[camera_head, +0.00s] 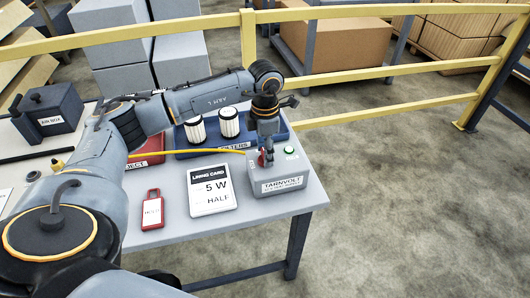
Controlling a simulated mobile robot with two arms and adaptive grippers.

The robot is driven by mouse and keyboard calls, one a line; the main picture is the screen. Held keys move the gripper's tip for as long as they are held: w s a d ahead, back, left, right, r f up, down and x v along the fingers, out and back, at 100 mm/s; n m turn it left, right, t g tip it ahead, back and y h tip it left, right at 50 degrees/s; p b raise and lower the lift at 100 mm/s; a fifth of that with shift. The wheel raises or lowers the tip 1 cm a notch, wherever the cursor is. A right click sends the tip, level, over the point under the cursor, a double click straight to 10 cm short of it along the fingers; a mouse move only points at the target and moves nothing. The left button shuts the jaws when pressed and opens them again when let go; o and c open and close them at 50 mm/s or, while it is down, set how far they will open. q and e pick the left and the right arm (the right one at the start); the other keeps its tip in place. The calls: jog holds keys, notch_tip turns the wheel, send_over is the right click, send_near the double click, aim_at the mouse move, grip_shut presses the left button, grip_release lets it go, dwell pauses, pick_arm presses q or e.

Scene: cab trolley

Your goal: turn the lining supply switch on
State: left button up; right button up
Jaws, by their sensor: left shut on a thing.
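The lining supply is a grey box (284,178) near the right end of the table, with a label reading TARNVOLT on its front. A red switch (262,159) shows on its top at the left, and a green button or lamp (289,150) sits to the right of it. My left gripper (266,150) points down from above and is shut on the red switch, hiding most of it. Which way the switch is set cannot be told. My right gripper is not in view.
A white lining card (211,190) and a red tag (152,210) lie left of the box. A blue tray (190,149) with white filters stands behind. A red tray (146,160) and a dark box (50,110) are further left. A yellow rail (390,110) runs behind the table.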

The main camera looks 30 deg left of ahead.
pick_arm(q)
jog(key=shift+m, duration=0.3)
jog(key=o, duration=1.1)
jog(key=shift+o, duration=0.2)
jog(key=shift+r, duration=0.1)
notch_tip(320, 180, up, 12)
